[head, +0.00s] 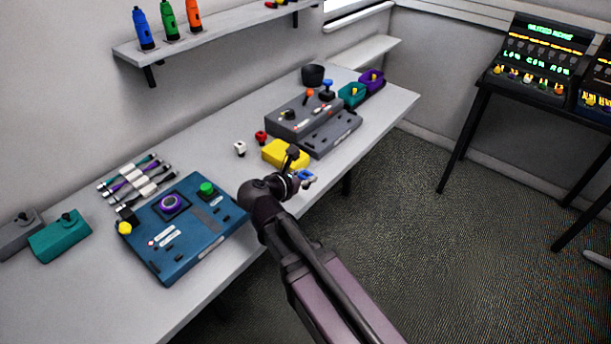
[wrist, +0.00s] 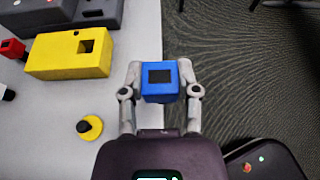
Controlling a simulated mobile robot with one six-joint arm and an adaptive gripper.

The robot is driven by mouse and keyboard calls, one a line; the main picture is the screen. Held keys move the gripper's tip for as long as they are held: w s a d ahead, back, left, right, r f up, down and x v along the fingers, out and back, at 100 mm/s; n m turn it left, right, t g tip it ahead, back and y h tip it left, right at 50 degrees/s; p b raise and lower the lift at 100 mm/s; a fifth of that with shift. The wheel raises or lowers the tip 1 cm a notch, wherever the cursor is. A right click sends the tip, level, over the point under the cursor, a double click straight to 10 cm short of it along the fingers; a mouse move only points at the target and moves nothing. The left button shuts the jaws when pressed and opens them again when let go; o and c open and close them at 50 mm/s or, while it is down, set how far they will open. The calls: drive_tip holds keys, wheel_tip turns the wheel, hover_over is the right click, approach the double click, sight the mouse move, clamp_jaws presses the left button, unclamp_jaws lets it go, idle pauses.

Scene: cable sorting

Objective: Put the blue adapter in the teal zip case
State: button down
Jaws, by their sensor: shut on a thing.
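The blue adapter (wrist: 159,80) is a small blue block with a dark square on its face. My gripper (wrist: 160,90) is shut on it, one finger on each side. In the head view the adapter (head: 307,175) is held beyond the table's front edge, right of the yellow box. A teal case-like box (head: 58,238) with a dark knob on top lies at the table's left end, far from my gripper. A smaller open teal bin (head: 351,95) stands at the far end. I cannot see an opening in the left teal box.
A blue panel box (head: 185,250) and several bundled cables (head: 135,180) lie between my gripper and the left teal box. The yellow box (head: 284,154), grey consoles (head: 303,117) and purple bin (head: 371,81) are farther along. In the wrist view a yellow disc (wrist: 94,122) lies nearby.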

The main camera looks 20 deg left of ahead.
sight(306, 174)
wheel_tip(306, 174, up, 6)
drive_tip(key=p, duration=0.6)
drive_tip(key=shift+r, duration=0.15)
idle(0.4)
